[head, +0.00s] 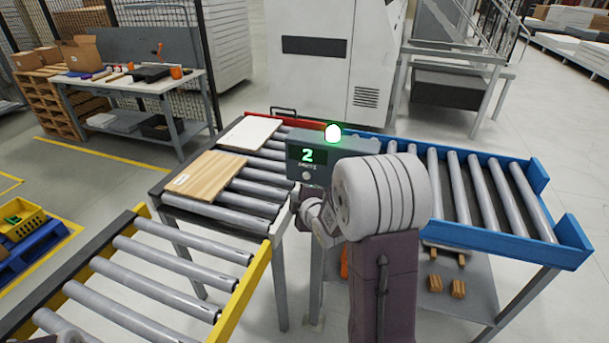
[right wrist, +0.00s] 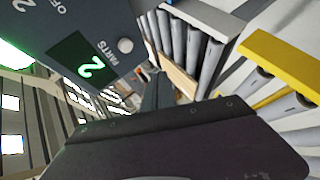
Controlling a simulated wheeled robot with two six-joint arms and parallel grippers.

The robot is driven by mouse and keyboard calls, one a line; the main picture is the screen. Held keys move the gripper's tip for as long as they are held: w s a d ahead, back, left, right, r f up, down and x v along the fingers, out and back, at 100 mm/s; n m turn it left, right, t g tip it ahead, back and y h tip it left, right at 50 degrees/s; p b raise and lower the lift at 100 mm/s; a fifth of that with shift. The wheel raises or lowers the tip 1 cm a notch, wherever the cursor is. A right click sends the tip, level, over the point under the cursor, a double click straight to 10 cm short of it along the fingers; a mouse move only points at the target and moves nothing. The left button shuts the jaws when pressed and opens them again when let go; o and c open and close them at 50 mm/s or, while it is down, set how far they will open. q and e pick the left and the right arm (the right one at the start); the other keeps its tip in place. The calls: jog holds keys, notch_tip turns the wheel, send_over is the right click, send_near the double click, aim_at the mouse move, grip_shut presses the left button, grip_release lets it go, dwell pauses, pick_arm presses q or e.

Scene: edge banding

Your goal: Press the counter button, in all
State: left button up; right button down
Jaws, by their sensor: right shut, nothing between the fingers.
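The grey counter box (head: 345,146) stands between the two conveyors, its green display (head: 307,156) reading 2. A round pale button (head: 306,176) sits below the display; it also shows in the right wrist view (right wrist: 125,45), beside the word PARTS. A green-lit lamp (head: 333,132) is on top of the box. My right gripper (head: 298,196) is shut and empty, just below the button in the head view. In the right wrist view its fingers (right wrist: 155,92) appear apart from the button, but the exact gap is hard to tell.
A wooden panel (head: 205,175) and a white panel (head: 250,133) lie on the left rollers. A yellow-edged conveyor (head: 150,265) is at front left, a blue-railed conveyor (head: 575,235) at right. A workbench with tools (head: 125,85) stands behind left.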

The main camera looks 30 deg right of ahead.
aim_at(307, 175)
jog(key=w+d+p, duration=0.1)
jog(key=w+d, duration=0.2)
jog(key=d, duration=0.2)
jog(key=shift+w, duration=0.4)
dwell(1.7)
jog(key=shift+w+d, duration=0.3)
jog(key=shift+w+d, duration=0.3)
jog(key=shift+d, duration=0.05)
dwell(0.8)
jog(key=shift+s+a+b, duration=0.4)
jog(key=shift+s+a, duration=0.2)
jog(key=shift+a, duration=0.1)
